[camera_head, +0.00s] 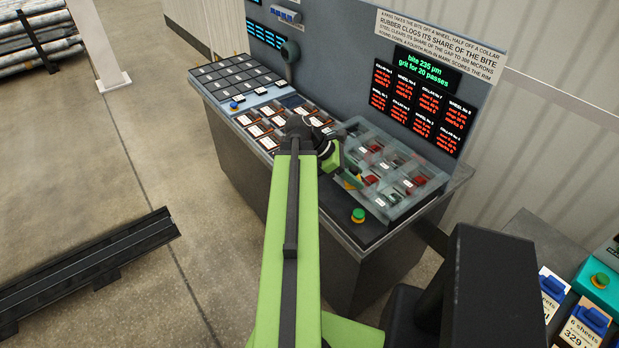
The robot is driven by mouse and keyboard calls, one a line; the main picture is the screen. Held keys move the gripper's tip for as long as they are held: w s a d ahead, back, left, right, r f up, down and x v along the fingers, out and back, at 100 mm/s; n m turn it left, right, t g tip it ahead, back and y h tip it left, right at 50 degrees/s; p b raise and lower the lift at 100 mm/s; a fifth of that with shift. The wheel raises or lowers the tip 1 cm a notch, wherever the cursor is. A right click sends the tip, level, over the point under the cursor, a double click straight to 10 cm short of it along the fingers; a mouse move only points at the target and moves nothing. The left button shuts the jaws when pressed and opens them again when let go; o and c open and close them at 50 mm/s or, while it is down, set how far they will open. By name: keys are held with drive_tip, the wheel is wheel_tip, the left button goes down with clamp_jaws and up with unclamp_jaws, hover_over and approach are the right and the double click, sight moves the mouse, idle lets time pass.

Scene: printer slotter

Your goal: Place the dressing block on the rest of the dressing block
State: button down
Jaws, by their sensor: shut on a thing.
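My gripper (334,162) is at the far end of my green arm, over the bench at the left edge of a clear-walled box (377,209). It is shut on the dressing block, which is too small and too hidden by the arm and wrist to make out. I cannot tell whether the block touches anything. The rest of the dressing block cannot be picked out for sure. Small red, dark and pale pieces with white labels stand inside the clear box.
A grey bench (238,148) carries rows of labelled orange-and-black trays (262,128) and a dark tile grid (236,78). A green button (358,215) sits at the front. A panel with red-text displays (420,103) rises behind. A dark rail (90,262) lies at the left.

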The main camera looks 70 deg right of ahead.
drive_tip(key=w+a+f+n+t+h+b, duration=0.1)
drive_tip(key=w+a+f+n+h+b, duration=0.2)
drive_tip(key=w, duration=1.2)
drive_tip(key=w+a+f+n+t+h+b, duration=0.1)
drive_tip(key=w+f+n+t+b, duration=0.2)
drive_tip(key=w, duration=1.2)
drive_tip(key=shift+g, duration=0.6)
drive_tip(key=s+d, duration=0.6)
drive_tip(key=d, duration=0.1)
drive_tip(key=s+d+f, duration=0.1)
drive_tip(key=s+d, duration=0.2)
drive_tip(key=shift+d, duration=0.2)
drive_tip(key=s+d, duration=0.3)
drive_tip(key=shift+d, duration=0.3)
wheel_tip(320, 180, down, 2)
drive_tip(key=shift+a+b, duration=0.1)
drive_tip(key=shift+b, duration=0.8)
drive_tip(key=shift+w+r, duration=0.15)
drive_tip(key=shift+r, duration=0.05)
drive_tip(key=shift+f, duration=0.15)
drive_tip(key=c, duration=0.7)
unclamp_jaws()
